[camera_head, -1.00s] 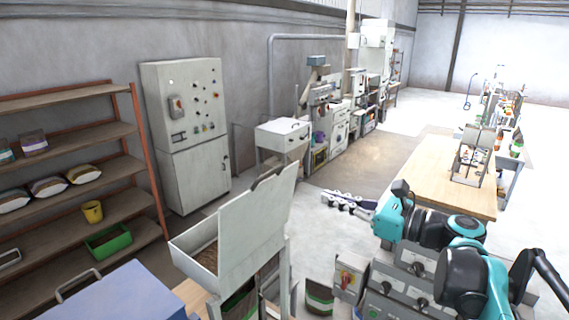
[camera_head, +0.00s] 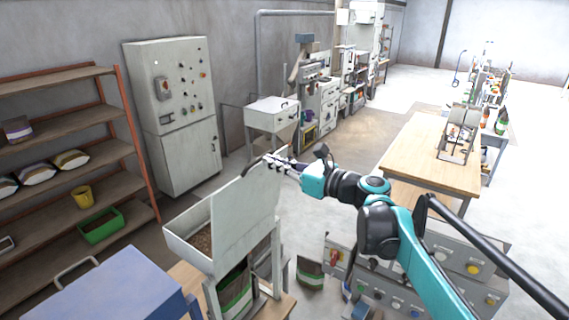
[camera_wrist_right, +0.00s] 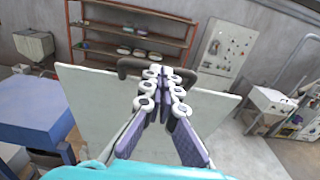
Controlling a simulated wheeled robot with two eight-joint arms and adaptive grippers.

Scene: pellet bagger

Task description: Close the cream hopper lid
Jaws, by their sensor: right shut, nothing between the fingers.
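The cream hopper lid (camera_head: 238,213) stands raised, tilted up at the right side of the open hopper (camera_head: 185,247), and brown pellets show inside. A dark handle (camera_head: 252,166) sits along the lid's top edge. My right gripper (camera_head: 272,161) is shut and empty at that top edge, close to the handle. In the right wrist view the shut fingers (camera_wrist_right: 162,76) reach over the lid's face (camera_wrist_right: 92,100) and cover the middle of the handle (camera_wrist_right: 127,66). I cannot tell whether they touch it. My left gripper is out of view.
A blue box with a handle (camera_head: 120,295) stands left of the hopper. A grey control panel (camera_head: 430,262) is below my right arm. A shelf rack (camera_head: 75,150) and a grey cabinet (camera_head: 175,115) line the wall. A wooden table (camera_head: 425,160) is at right.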

